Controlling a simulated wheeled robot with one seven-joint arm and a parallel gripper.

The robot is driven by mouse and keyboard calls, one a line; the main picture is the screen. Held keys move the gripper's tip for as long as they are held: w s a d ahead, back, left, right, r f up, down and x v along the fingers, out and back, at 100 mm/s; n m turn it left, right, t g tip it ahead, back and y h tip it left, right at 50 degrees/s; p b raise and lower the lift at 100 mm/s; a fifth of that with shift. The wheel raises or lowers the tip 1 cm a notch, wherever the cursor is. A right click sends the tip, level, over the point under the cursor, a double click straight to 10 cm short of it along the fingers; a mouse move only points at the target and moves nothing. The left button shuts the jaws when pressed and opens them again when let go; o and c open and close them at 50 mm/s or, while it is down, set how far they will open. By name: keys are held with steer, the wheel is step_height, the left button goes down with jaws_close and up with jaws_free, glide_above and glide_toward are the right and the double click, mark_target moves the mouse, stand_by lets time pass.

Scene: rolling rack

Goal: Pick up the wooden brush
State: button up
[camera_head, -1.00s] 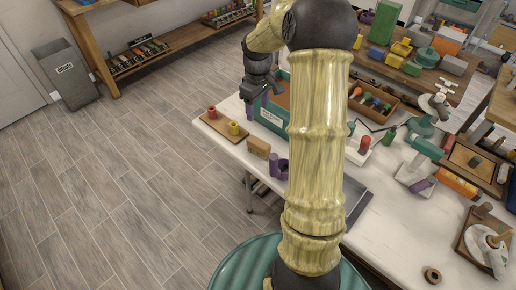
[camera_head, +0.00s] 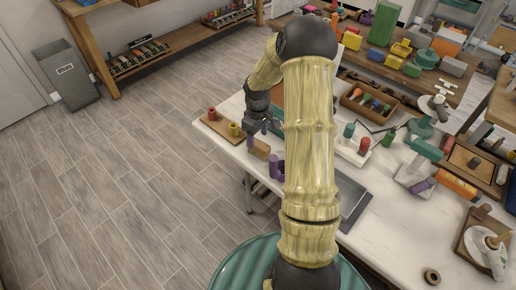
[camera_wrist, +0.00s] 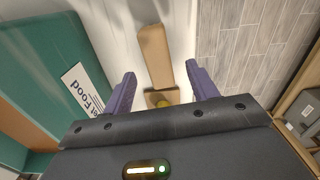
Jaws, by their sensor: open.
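The wooden brush (camera_head: 259,149) is a small tan block at the near left edge of the white table, beside a wooden board with pegs. In the wrist view the brush (camera_wrist: 155,55) shows as a long tan piece ahead of my gripper, centred between the fingers. My gripper (camera_head: 258,133) is open, with purple fingers pointing down just above the brush. In the wrist view the fingers of my gripper (camera_wrist: 160,88) stand apart with nothing held. I cannot tell the exact height left above the brush.
The peg board (camera_head: 222,128) with red and yellow pegs lies close at the left. A teal bin labelled "Pet Food" (camera_wrist: 50,60) is beside my gripper. Open floor lies left of the table.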

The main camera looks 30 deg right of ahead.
mark_target(258, 143)
steer(key=shift+f, duration=0.1)
steer(key=shift+d+f+p, duration=0.1)
steer(key=shift+f+p, duration=0.25)
steer(key=shift+f, duration=2.15)
steer(key=shift+f, duration=0.25)
steer(key=c, duration=1.1)
steer(key=shift+c, duration=0.2)
steer(key=shift+r, duration=0.1)
step_height(258, 143, up, 10)
steer(key=shift+r, duration=0.2)
